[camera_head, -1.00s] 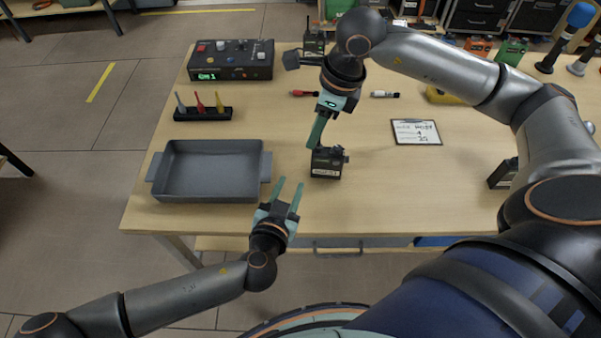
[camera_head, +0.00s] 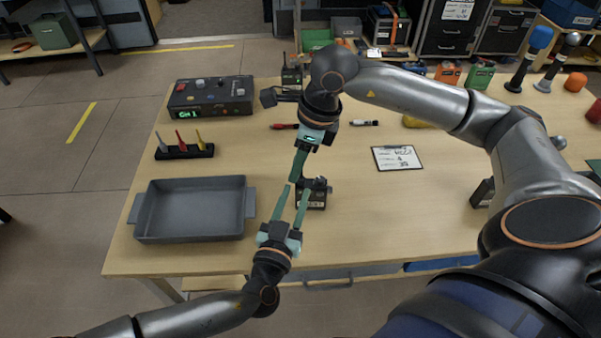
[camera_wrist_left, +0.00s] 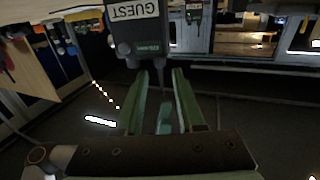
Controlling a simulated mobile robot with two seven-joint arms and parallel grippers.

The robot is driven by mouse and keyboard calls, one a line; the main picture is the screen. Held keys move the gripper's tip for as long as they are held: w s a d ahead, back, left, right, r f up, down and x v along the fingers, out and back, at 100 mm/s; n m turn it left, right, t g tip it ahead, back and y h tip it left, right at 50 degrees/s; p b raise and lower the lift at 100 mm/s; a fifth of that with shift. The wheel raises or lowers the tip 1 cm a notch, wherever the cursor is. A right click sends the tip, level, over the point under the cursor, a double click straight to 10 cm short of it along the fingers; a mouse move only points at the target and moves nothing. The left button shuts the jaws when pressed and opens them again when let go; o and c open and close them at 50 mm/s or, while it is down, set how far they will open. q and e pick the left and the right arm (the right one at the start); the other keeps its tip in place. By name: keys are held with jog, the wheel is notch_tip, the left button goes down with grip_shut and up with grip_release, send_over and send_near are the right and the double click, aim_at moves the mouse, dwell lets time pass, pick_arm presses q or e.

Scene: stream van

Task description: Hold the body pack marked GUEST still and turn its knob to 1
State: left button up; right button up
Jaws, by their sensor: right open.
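The body pack marked GUEST (camera_head: 311,201) is a small black box on the table's front half, with a pale label on its front. In the left wrist view the pack (camera_wrist_left: 141,30) hangs inverted at the top, its GUEST label legible. My left gripper (camera_head: 296,190) is open, its fingers pointing at the pack from the front left; its fingers (camera_wrist_left: 162,90) show apart in the wrist view, nothing between them clearly gripped. My right gripper (camera_head: 297,178) is open and reaches down from above at the pack's left side. The fingers overlap there, so contact and the knob's setting cannot be told.
A grey tray (camera_head: 193,238) stands left of the pack. Behind it are a rack of coloured pens (camera_head: 184,150) and a control box with green display (camera_head: 210,96). A written card (camera_head: 397,158) and markers (camera_head: 364,123) lie to the right and back.

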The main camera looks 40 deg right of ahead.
aim_at(300, 181)
pick_arm(q)
jog(key=shift+x, duration=2.9)
grip_shut()
